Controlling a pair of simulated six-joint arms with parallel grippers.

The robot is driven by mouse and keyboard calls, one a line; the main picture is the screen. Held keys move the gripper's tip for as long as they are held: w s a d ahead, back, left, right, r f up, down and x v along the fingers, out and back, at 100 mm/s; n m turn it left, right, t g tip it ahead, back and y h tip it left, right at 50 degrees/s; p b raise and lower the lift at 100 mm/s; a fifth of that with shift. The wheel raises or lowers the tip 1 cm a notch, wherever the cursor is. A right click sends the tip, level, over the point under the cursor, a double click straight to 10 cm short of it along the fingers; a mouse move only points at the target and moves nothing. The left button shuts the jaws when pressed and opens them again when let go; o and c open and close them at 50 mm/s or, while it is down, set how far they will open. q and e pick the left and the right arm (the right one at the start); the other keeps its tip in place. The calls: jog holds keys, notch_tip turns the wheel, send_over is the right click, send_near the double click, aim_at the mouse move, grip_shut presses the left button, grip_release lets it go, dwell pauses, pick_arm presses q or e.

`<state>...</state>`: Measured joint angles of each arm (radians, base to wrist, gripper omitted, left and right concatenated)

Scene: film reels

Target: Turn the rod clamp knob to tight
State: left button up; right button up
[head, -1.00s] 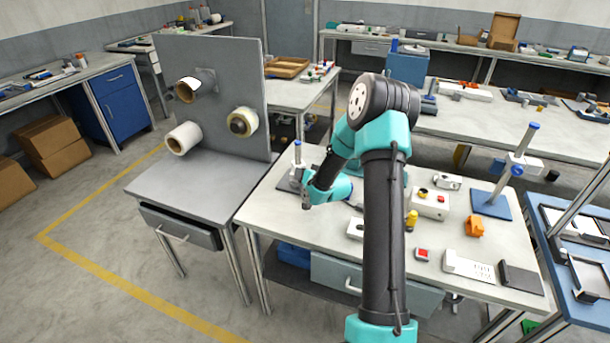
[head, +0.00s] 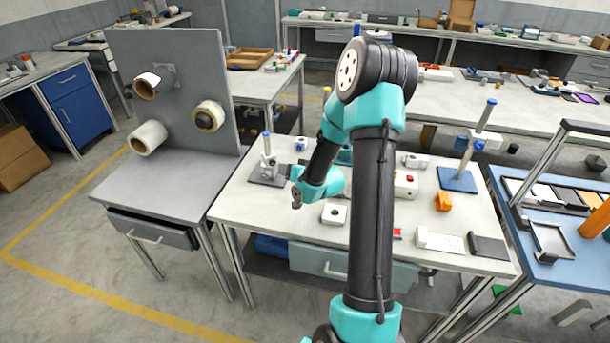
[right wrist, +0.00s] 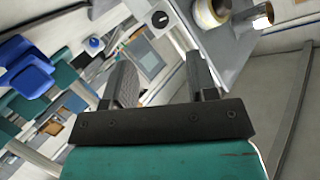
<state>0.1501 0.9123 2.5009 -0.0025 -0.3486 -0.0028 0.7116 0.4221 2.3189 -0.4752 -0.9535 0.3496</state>
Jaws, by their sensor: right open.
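Two rod stands with blue-topped rods and clamps are on the work table. One stand (head: 267,166) has a grey base at the back left; the other (head: 474,145) has a blue base at the right. I cannot tell which clamp's knob is meant, or how either knob is turned. My right gripper (head: 296,200) hangs over the table's left part, in front of and right of the grey-based stand, apart from it. In the right wrist view its two fingers (right wrist: 160,80) are spread with nothing between them. My left gripper is out of view.
A white block (head: 334,214) with a dark round top lies just right of my right gripper. Left stands a grey panel (head: 180,60) with several reels.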

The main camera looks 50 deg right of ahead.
jog(key=v, duration=0.7)
jog(key=shift+s, duration=0.4)
jog(key=shift+r, duration=0.1)
jog(key=shift+c, duration=0.3)
